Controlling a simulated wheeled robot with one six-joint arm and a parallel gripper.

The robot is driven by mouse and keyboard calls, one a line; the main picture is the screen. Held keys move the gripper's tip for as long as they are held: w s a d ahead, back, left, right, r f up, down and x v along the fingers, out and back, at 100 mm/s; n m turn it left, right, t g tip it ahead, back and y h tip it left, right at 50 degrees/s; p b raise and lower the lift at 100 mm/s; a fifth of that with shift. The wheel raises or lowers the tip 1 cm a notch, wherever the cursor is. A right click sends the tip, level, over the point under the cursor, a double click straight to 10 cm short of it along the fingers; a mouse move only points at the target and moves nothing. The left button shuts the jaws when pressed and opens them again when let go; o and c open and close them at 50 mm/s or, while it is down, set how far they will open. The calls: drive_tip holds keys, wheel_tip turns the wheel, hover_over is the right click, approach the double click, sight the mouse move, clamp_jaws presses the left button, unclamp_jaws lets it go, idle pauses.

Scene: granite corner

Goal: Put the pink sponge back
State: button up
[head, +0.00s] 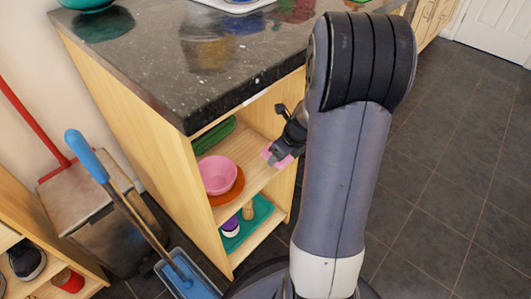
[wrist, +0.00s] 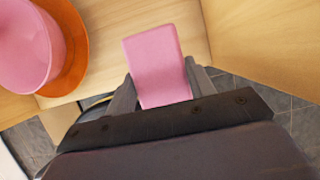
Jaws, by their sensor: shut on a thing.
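The pink sponge (wrist: 157,62) is between the two fingers of my gripper (wrist: 160,92) in the wrist view, and the gripper is shut on it. In the head view the sponge (head: 277,155) shows at the tip of my gripper (head: 279,152), at the open front of the wooden shelf unit (head: 261,177). It is at about the height of the middle shelf, right of the pink bowl. Whether the sponge touches the shelf board is hard to tell.
The pink bowl (head: 218,174) stands on an orange plate (head: 236,190) on the middle shelf, with a green item (head: 214,136) behind. A teal tray (head: 257,222) holds small things below. The granite counter (head: 170,60) overhangs the shelves. A blue-handled dustpan (head: 187,275) stands at left.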

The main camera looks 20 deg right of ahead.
sight(266, 152)
drive_tip(key=w, duration=0.1)
drive_tip(key=w+a, duration=0.1)
drive_tip(key=w, duration=0.1)
drive_tip(key=w+a, duration=0.1)
drive_tip(key=w, duration=0.1)
drive_tip(key=shift+b, duration=0.35)
drive_tip(key=shift+w+a+f+b, duration=0.1)
drive_tip(key=shift+w+f+b, duration=0.1)
drive_tip(key=shift+f+b, duration=1.3)
drive_tip(key=shift+f+p, duration=0.3)
drive_tip(key=shift+f, duration=0.05)
drive_tip(key=o, duration=1.1)
drive_tip(key=p+v, duration=0.3)
drive_tip(key=v, duration=0.3)
drive_tip(key=shift+r, duration=0.4)
drive_tip(key=shift+s+r+p, duration=0.3)
drive_tip(key=shift+r+p, duration=0.05)
drive_tip(key=shift+r, duration=0.1)
